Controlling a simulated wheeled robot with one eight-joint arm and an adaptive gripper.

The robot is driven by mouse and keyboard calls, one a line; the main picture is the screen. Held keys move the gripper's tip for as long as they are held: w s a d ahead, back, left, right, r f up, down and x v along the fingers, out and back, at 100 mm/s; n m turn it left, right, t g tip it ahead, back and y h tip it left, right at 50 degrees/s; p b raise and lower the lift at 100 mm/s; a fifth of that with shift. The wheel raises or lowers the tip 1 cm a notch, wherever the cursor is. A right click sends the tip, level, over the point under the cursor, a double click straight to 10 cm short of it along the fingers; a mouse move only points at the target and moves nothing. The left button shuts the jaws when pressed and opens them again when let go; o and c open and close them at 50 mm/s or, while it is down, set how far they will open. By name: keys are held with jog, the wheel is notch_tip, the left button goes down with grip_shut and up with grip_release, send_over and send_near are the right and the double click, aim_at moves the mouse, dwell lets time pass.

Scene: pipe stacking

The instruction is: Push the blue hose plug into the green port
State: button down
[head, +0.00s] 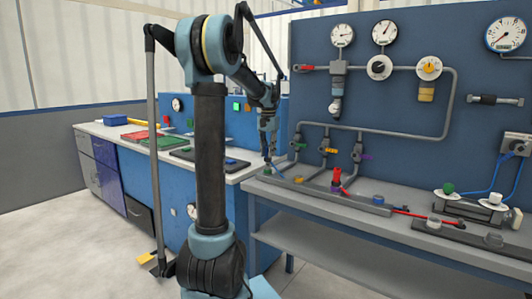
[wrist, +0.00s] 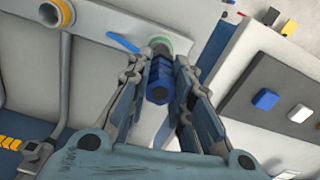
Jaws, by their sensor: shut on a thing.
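The blue hose plug (wrist: 160,80) is between the fingers of my gripper (wrist: 163,64), which is shut on it. The green port (wrist: 181,45) shows as a pale green ring at the plug's far end in the wrist view. The plug's far end lines up with the ring and overlaps it; I cannot tell how deep it sits. In the head view my gripper (head: 268,154) points down at the left end of the bench, just above the green port (head: 267,171). The plug is too small to make out there.
A blue lever (wrist: 122,42) lies left of the port. An orange-ringed port (wrist: 57,14) is further left on the same grey rail. A panel with gauges rises behind the bench.

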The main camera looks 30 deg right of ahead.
jog(key=shift+f, duration=1.55)
dwell(0.6)
jog(key=c, duration=1.4)
grip_release()
jog(key=shift+o, duration=0.2)
jog(key=shift+r, duration=0.1)
notch_tip(320, 180, up, 12)
jog(key=shift+w+f, duration=0.1)
jog(key=s+a+f+n, duration=0.2)
jog(key=s+a+f, duration=0.1)
jog(key=a, duration=0.6)
jog(key=s+a+f+n+t, duration=0.1)
jog(key=s+a+f+n, duration=0.1)
jog(key=a, duration=0.7)
jog(key=s+a+f+n, duration=0.2)
jog(key=s+a+f, duration=0.1)
jog(key=a, duration=0.6)
jog(key=s+a+f+n, duration=0.3)
jog(key=s+a+f, duration=0.4)
jog(key=f, duration=0.2)
jog(key=s+a+f+n+t, duration=0.1)
jog(key=s+a+f+n, duration=0.2)
jog(key=s+a+f, duration=0.4)
notch_tip(320, 180, down, 3)
jog(key=shift+s+r, duration=0.1)
jog(key=shift+s, duration=0.6)
